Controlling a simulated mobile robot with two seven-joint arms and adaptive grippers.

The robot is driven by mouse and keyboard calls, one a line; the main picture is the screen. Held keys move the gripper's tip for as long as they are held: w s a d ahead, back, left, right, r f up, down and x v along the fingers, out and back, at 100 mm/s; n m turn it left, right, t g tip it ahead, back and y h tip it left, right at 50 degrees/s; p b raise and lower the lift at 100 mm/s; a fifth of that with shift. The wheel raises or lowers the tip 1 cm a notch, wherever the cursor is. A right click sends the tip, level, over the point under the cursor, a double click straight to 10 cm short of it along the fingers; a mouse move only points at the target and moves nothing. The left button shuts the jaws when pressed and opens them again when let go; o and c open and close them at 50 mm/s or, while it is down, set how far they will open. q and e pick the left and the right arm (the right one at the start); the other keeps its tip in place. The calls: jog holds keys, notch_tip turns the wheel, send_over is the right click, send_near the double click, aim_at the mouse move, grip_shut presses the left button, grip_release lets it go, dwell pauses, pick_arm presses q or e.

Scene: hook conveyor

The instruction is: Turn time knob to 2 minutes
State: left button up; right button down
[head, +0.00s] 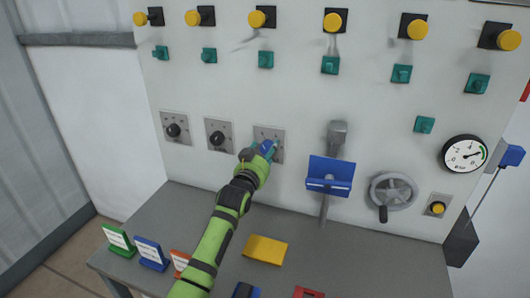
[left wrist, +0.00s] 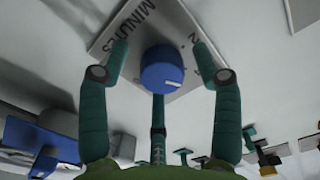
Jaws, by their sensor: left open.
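The time knob is blue (left wrist: 162,68) and sits on a grey square plate (left wrist: 125,35) marked MINUTES, with numbers partly visible near its right side. A short white mark on the knob's face lies toward its right edge; which number it points to I cannot tell. My left gripper (left wrist: 160,52) is open, with a green finger on each side of the knob. In the head view my left gripper (head: 262,150) is at the third dial plate (head: 270,133) and hides most of it and the knob. My right gripper is not in view.
Two black dials (head: 173,130) (head: 217,137) are left of my gripper. Yellow buttons (head: 257,19) run along the top. The grey table (head: 340,255) below holds small coloured signs and a yellow block (head: 265,250).

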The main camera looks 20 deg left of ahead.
pick_arm(q)
jog(key=c, duration=1.1)
jog(key=shift+c, duration=0.2)
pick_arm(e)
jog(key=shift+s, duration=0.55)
pick_arm(q)
jog(key=shift+f+n, duration=0.1)
jog(key=shift+n, duration=0.3)
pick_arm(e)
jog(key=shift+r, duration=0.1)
pick_arm(q)
jog(key=n+p, duration=0.1)
jog(key=n, duration=0.3)
jog(key=shift+d+f+n+p, duration=0.1)
jog(key=shift+n+p, duration=0.3)
jog(key=n+p, duration=0.1)
jog(key=n, duration=0.5)
jog(key=shift+d+f, duration=0.1)
jog(key=shift+d, duration=0.05)
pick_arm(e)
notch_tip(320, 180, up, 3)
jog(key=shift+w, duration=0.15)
pick_arm(q)
jog(key=shift+s+n, duration=0.1)
jog(key=shift+n, duration=0.2)
jog(key=o, duration=1.1)
jog(key=shift+o, duration=0.2)
jog(key=shift+r, duration=0.2)
